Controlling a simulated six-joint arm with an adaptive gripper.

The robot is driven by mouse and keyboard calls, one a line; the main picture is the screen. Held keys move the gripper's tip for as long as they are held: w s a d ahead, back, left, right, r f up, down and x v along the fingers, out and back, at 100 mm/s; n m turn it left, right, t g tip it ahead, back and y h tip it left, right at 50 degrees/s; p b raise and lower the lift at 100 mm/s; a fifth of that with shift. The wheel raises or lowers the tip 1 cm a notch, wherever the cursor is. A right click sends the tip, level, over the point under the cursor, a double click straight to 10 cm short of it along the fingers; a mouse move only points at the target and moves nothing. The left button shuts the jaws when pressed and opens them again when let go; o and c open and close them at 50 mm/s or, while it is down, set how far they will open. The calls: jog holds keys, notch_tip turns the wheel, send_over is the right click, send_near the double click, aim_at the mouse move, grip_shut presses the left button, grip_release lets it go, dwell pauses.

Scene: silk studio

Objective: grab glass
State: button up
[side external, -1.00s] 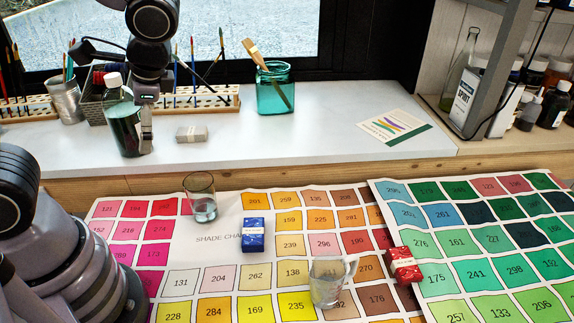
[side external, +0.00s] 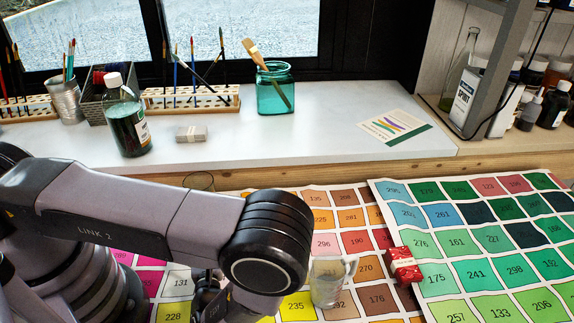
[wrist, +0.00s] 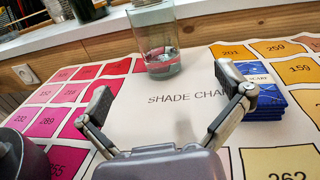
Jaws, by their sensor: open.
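A clear glass tumbler (wrist: 157,42) with a little liquid in the bottom stands on the shade chart in the wrist view, ahead of my gripper. In the side view only the glass's rim (side external: 200,180) shows above my arm, which hides the rest. My gripper (wrist: 168,98) is open and empty, its two fingers spread wide. The glass is beyond the fingertips, not between them, roughly in line with the gap. In the side view my gripper is largely hidden by the arm.
Blue boxes (wrist: 258,90) are stacked close beside the right finger. A clear jug (side external: 328,283) and a red box (side external: 404,265) stand on the charts to the right. The raised white sill (side external: 330,125) runs behind, with a dark green bottle (side external: 126,122) on it.

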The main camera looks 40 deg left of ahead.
send_near(201, 186)
jog(key=shift+w+a+f, duration=0.2)
jog(key=shift+w+a, duration=0.35)
jog(key=shift+w, duration=0.15)
jog(key=shift+x, duration=2.75)
jog(key=shift+s+a+r, duration=0.1)
jog(key=shift+s, duration=0.1)
jog(key=c, duration=1.1)
jog(key=shift+c, duration=0.8)
jog(key=shift+r, duration=0.15)
